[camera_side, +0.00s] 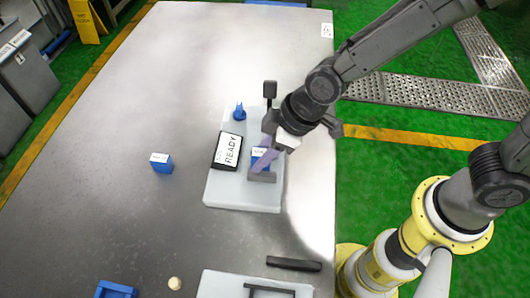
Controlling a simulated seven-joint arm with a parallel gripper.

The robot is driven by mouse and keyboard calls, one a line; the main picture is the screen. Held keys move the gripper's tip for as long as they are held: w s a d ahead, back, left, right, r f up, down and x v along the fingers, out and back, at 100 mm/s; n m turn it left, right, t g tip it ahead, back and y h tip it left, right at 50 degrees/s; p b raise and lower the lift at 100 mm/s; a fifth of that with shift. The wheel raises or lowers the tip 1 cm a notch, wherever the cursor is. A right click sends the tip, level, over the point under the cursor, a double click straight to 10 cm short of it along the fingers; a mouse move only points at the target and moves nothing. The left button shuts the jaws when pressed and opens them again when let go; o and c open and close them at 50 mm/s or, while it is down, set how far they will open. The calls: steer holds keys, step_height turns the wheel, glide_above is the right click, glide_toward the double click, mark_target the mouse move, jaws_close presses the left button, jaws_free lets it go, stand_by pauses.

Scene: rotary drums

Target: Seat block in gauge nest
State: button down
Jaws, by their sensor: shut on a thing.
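A blue block (260,158) with a white labelled top is at my gripper (264,163), which is shut on it. The block is at a small grey nest (262,176) on the right part of a pale plate (221,191). Whether the block is fully down in the nest or just above it I cannot tell. My gripper's fingers and wrist come in from the right and hide part of the block. A second blue block (161,163) with a white label stands upright on the table, left of the plate.
On the plate are a black "READY" sign (228,151), a blue knob (239,112) and a dark post (270,91). Near the front are a black bar (293,264), a blue bracket (116,290), a beige disc (174,283) and another pale plate (222,286). The table's left side is clear.

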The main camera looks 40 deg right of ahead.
mark_target(272, 166)
steer(key=f, duration=0.1)
steer(key=s+d+f, duration=0.1)
steer(key=shift+s+d+f+g+h, duration=0.15)
steer(key=shift+s+f+g+h, duration=0.15)
steer(key=shift+f, duration=0.05)
steer(key=shift+c, duration=2.2)
jaws_free()
steer(key=shift+s, duration=0.1)
step_height(272, 166, up, 10)
steer(key=d, duration=0.1)
steer(key=d+r+m+t, duration=0.4)
steer(key=d+r, duration=0.6)
steer(key=d, duration=0.5)
steer(key=s+d+f+m+h, duration=0.1)
steer(key=s+d+m, duration=0.1)
steer(key=s+d, duration=0.2)
steer(key=s+d+f+m+g+h, duration=0.1)
steer(key=s+d, duration=0.4)
steer(key=s, duration=0.5)
steer(key=m+h, duration=0.1)
steer(key=m, duration=0.1)
steer(key=shift+f+m, duration=0.2)
steer(key=shift+m, duration=0.1)
